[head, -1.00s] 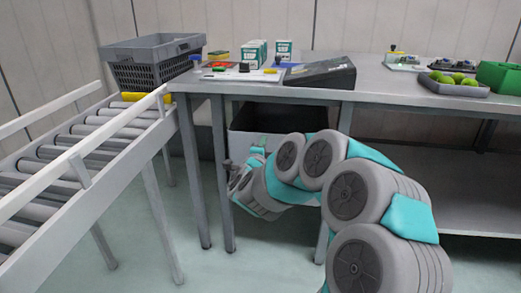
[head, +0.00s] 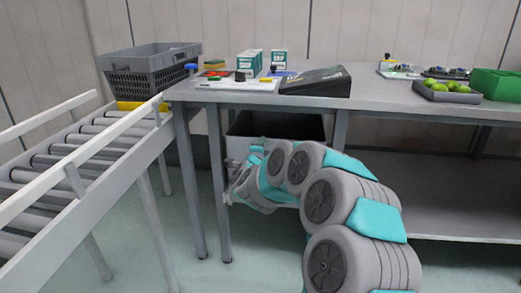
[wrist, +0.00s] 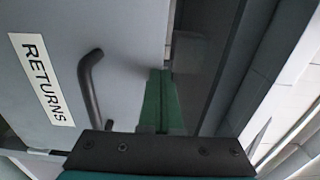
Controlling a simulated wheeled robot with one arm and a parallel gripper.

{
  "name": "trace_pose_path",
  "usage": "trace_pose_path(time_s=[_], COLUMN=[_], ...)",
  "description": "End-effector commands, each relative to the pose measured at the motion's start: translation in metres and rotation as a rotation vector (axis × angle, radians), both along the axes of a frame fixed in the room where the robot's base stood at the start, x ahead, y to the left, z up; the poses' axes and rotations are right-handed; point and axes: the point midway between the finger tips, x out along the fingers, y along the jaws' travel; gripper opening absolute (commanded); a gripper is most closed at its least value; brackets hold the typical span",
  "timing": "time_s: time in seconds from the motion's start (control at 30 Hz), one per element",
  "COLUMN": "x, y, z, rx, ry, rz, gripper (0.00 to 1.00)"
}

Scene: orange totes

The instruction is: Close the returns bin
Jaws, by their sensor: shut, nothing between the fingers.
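The returns bin (head: 290,125) is under the table at its left end, and its dark inside shows over its front in the head view. In the wrist view its grey front panel (wrist: 120,35) carries a RETURNS label (wrist: 40,80) and a dark bar handle (wrist: 90,85). My gripper (wrist: 158,100) shows green fingers closed together, empty, over the panel near its edge, beside the handle. Whether they touch the panel I cannot tell. In the head view my arm covers much of the bin's front, and the fingertips are hard to make out.
The grey table (head: 400,105) stands above the bin, with its legs (head: 220,180) close to my arm. A roller conveyor (head: 80,150) with white rails is at left, with a grey crate (head: 150,80) at its far end. Floor is open between conveyor and table.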

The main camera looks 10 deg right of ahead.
Motion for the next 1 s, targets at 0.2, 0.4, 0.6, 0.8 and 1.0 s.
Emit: trace_pose_path(time_s=[0.2,0.4,0.6,0.8,1.0], x=[0.033,0.052,0.056,0.056,0.053], y=[-0.01,-0.017,-0.018,-0.019,-0.019], z=[-0.004,-0.001,0.0,0.002,0.003], rx=[-0.001,-0.003,-0.004,-0.006,-0.007], ry=[0.003,-0.001,-0.001,-0.004,-0.007], rz=[-0.001,-0.001,0.002,0.002,0.001], gripper=[0.0,0.0,0.0,0.0,0.0])
